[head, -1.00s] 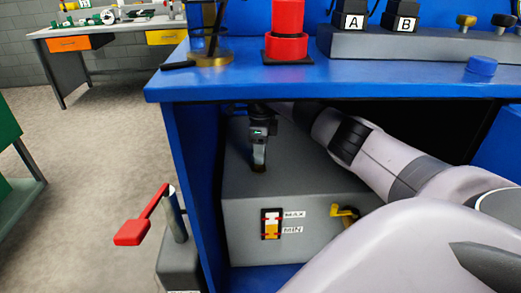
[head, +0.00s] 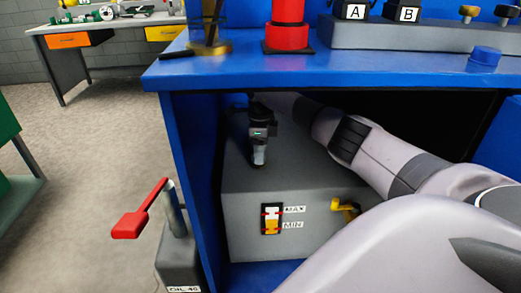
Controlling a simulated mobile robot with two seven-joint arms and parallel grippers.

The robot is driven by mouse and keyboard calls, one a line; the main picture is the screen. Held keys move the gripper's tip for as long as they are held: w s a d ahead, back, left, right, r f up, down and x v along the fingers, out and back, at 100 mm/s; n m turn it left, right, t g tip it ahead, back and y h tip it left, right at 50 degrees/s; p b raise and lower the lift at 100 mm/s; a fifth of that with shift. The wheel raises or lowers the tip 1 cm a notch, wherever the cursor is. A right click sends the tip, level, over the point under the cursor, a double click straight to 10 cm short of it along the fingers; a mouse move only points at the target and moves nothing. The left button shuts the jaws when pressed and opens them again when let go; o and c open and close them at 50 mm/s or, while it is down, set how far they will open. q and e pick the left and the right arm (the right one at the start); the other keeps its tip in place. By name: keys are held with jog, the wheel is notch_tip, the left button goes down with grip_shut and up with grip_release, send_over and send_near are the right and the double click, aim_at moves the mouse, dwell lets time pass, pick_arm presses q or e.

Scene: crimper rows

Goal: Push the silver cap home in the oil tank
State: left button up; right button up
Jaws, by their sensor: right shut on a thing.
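The grey oil tank (head: 285,235) stands in the blue bench's open bay. Its front has a level gauge (head: 272,219) marked MAX and MIN and a yellow tap (head: 344,208). My right gripper (head: 258,162) points down, with its fingertips at the tank's top near the left side. It is shut on a small silver thing (head: 259,153), which looks like the silver cap, mostly hidden by the fingers. I cannot tell how deep it sits in the tank opening. My left gripper is out of view.
The bench top (head: 390,67) overhangs the tank, and its left side panel (head: 193,170) stands close to my right gripper. A grey can with a red lever (head: 130,222) stands on the floor outside. My right arm fills the bay's right side.

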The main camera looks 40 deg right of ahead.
jog(key=shift+f, duration=0.4)
jog(key=o, duration=1.1)
notch_tip(320, 180, up, 7)
jog(key=shift+r+p, duration=0.15)
jog(key=shift+p, duration=0.3)
